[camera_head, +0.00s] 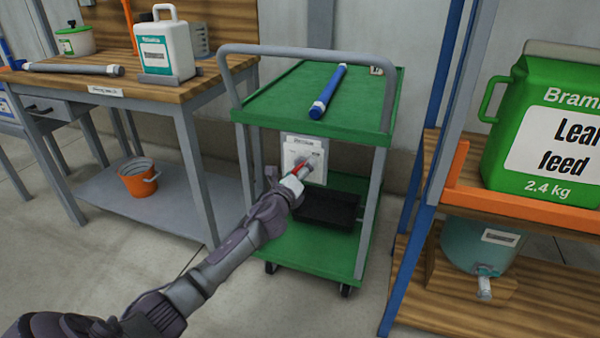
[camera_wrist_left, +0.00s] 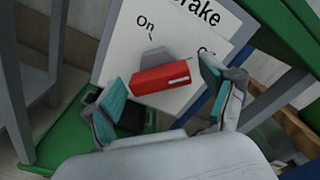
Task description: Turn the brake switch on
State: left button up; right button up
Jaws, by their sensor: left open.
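The brake switch panel (camera_head: 317,150) is a white plate on the green trolley, below its top deck. In the left wrist view the panel (camera_wrist_left: 182,28) reads "Brake", with "On" at the left and a partly hidden word at the right. A red switch handle (camera_wrist_left: 160,78) with a grey base sticks out of it. The red handle (camera_head: 297,168) shows only as a small patch in the head view. My left gripper (camera_head: 295,180) is open in front of the panel, its teal-padded fingers (camera_wrist_left: 162,90) on either side of the handle. I cannot tell whether they touch it. My right gripper is not in view.
The green trolley (camera_head: 270,105) carries a blue tube (camera_head: 328,92) on top and a black tray (camera_head: 328,210) below. A wooden workbench (camera_head: 130,85) stands at the left. A shelf rack (camera_head: 520,213) with a green canister (camera_head: 545,130) stands close at the right.

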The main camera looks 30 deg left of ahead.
pick_arm(q)
jog(key=shift+w, duration=0.1)
jog(key=c, duration=1.2)
jog(key=shift+o, duration=0.2)
